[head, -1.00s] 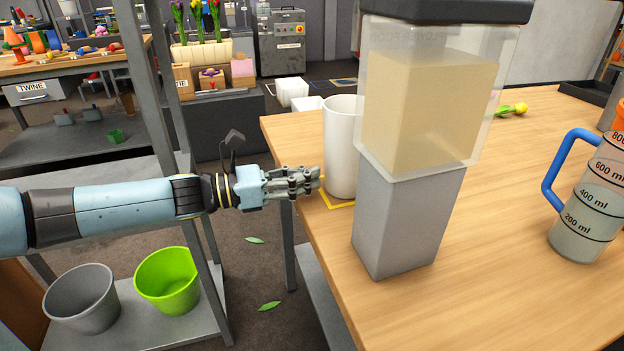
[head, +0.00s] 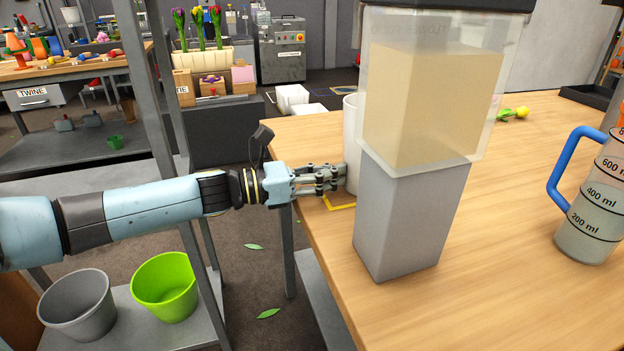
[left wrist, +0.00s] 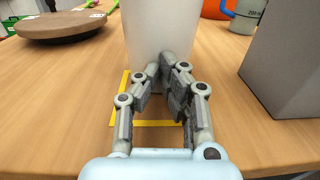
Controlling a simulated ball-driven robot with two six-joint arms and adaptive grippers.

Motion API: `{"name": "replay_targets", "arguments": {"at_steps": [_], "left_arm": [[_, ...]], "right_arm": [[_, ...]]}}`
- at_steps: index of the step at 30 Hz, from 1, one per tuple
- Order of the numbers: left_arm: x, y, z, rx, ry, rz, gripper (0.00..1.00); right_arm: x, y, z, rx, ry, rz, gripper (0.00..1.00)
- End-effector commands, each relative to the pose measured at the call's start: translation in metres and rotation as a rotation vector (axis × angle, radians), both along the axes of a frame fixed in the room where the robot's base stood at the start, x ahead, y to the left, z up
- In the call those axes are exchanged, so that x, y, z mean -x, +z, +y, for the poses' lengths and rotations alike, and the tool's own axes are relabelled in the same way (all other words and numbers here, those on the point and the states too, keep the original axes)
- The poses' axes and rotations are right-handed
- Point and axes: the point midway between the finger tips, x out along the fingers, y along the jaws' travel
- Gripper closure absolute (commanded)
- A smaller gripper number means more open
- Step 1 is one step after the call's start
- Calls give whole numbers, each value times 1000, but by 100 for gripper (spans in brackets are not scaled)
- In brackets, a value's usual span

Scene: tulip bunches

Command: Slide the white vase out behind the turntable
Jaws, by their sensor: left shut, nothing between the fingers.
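The white vase (head: 351,125) stands upright on the wooden table, mostly hidden behind the tall dispenser in the head view. It also shows in the left wrist view (left wrist: 160,30), straight ahead of the fingers. My left gripper (head: 343,178) is shut and empty, its fingertips at the vase's lower left side, seemingly touching it. In the left wrist view the gripper (left wrist: 168,68) points at the vase's lower wall. A round wooden disc, which looks like the turntable (left wrist: 60,27), lies beyond and left of the vase there; the head view does not show it. My right gripper is out of view.
The dispenser (head: 410,220) with a grey base stands close beside the vase. A yellow outline (head: 341,207) marks the table by the vase. A measuring jug (head: 590,205) with a blue handle stands at the right. The front table top is clear.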

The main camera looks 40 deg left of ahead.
Motion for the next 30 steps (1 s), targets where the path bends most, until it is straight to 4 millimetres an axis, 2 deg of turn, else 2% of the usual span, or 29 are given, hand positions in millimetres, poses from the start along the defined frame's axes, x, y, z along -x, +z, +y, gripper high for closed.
{"name": "replay_targets", "arguments": {"at_steps": [8, 18, 25, 27, 30], "left_arm": [[9, -1, 5, -2, -1, 3, 100], [71, -2, 40, -3, -3, 7, 100], [100, -1, 56, -1, -2, 3, 100], [105, 4, 60, -1, 1, 0, 100], [113, 16, 67, -1, 4, -4, 100]], "right_arm": [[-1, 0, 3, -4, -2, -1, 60], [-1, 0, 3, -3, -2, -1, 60], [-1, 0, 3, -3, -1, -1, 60], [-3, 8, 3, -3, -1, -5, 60], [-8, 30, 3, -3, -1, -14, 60]]}}
